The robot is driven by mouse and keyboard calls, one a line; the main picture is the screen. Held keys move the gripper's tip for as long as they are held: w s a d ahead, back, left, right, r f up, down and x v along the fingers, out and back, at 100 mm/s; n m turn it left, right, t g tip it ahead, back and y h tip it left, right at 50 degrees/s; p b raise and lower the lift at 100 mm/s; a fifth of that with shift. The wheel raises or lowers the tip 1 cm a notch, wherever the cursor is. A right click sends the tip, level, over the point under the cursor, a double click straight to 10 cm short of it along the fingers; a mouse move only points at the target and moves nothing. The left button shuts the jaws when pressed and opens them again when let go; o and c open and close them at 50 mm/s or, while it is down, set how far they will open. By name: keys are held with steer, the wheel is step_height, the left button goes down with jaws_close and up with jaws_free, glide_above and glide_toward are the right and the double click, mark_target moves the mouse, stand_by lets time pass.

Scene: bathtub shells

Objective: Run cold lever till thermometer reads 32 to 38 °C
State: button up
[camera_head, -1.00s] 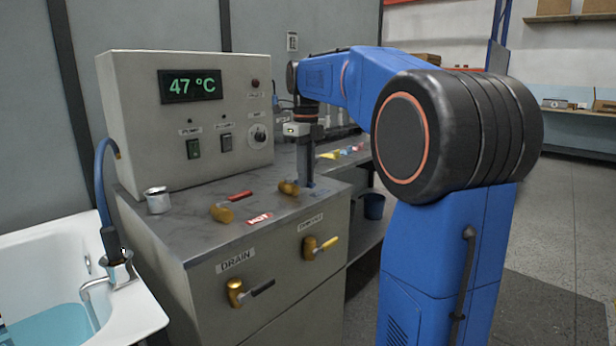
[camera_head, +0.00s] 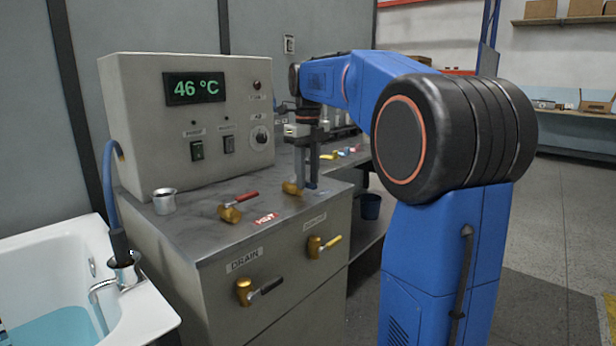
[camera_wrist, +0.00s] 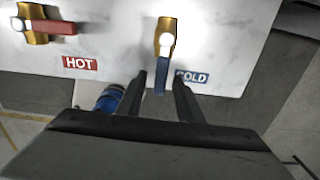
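The thermometer display (camera_head: 194,87) on the grey control box reads 46 °C in green digits. The brass cold valve (camera_head: 291,188) sits on the counter top; in the wrist view its blue lever (camera_wrist: 160,82) points toward my gripper, beside the COLD label (camera_wrist: 192,76). My gripper (camera_head: 306,184) is low over the counter, at the valve's right. In the wrist view its two dark fingers straddle the blue lever, with a visible gap on each side. The hot valve (camera_head: 229,214) has a red lever (camera_head: 247,197) pointing sideways.
The white tub (camera_head: 140,315) with water (camera_head: 55,330) and a blue hose (camera_head: 109,190) is at left. A metal cup (camera_head: 164,201) stands on the counter. The drain valve (camera_head: 244,292) and a yellow-handled valve (camera_head: 315,247) project from the cabinet front.

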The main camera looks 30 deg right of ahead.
mark_target(308, 183)
steer(key=shift+r, duration=0.1)
step_height(308, 183, up, 17)
stand_by(0.8)
steer(key=shift+r, duration=0.1)
stand_by(6.3)
